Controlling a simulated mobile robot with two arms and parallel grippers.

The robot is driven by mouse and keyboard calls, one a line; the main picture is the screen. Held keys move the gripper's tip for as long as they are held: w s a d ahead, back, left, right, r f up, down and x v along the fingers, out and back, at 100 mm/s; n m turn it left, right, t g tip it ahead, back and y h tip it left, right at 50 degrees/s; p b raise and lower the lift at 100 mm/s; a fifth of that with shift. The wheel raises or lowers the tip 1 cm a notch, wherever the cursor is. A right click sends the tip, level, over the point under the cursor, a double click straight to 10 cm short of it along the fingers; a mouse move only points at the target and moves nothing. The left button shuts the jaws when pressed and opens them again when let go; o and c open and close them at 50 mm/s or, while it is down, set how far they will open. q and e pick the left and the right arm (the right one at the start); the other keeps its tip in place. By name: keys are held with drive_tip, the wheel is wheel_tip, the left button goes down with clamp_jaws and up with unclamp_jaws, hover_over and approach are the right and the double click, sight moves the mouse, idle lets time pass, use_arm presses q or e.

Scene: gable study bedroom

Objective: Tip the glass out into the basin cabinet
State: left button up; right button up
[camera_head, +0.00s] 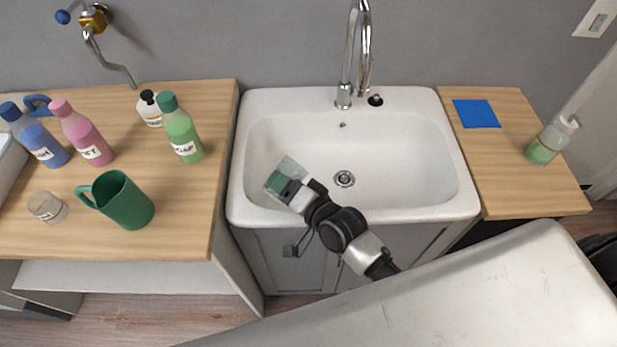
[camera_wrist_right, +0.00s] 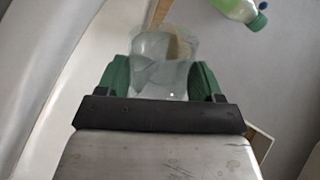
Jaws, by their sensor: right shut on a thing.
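The basin cabinet (camera_head: 265,150) is a white sink with a grey cabinet below and a drain in its floor. My right gripper (camera_head: 279,181) is over the front left part of the bowl. Its green fingers are shut on the clear glass (camera_head: 292,166), which is held above the basin. In the right wrist view the glass (camera_wrist_right: 152,48) sits between both green fingers (camera_wrist_right: 163,78). It looks clear; I cannot tell its contents or exact tilt. My left gripper is not in view.
A chrome faucet (camera_head: 349,60) stands behind the bowl. The left counter (camera_head: 180,225) holds a green mug (camera_head: 128,203), a small glass jar (camera_head: 46,207) and several bottles. The right counter (camera_head: 515,180) has a blue square (camera_head: 475,114) and a pump bottle (camera_head: 549,143).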

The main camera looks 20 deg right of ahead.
drive_tip(key=shift+f+m+b, duration=0.2)
drive_tip(key=shift+m+b, duration=0.3)
drive_tip(key=shift+b, duration=0.1)
drive_tip(key=shift+w+d+f+m+y+b, duration=0.2)
drive_tip(key=shift+w+d+m+y+b, duration=0.25)
drive_tip(key=shift+d+b, duration=0.3)
drive_tip(key=shift+b, duration=0.3)
drive_tip(key=shift+w+d+r+m+g+p, duration=0.1)
drive_tip(key=shift+d+r+m+g+p, duration=0.1)
drive_tip(key=shift+m+p, duration=0.25)
drive_tip(key=shift+d+r+m+g+p, duration=0.1)
drive_tip(key=shift+r+m+p, duration=0.1)
drive_tip(key=shift+m, duration=0.3)
drive_tip(key=shift+f+m+y, duration=0.2)
drive_tip(key=shift+m+y, duration=0.05)
drive_tip(key=shift+m, duration=0.05)
idle(0.4)
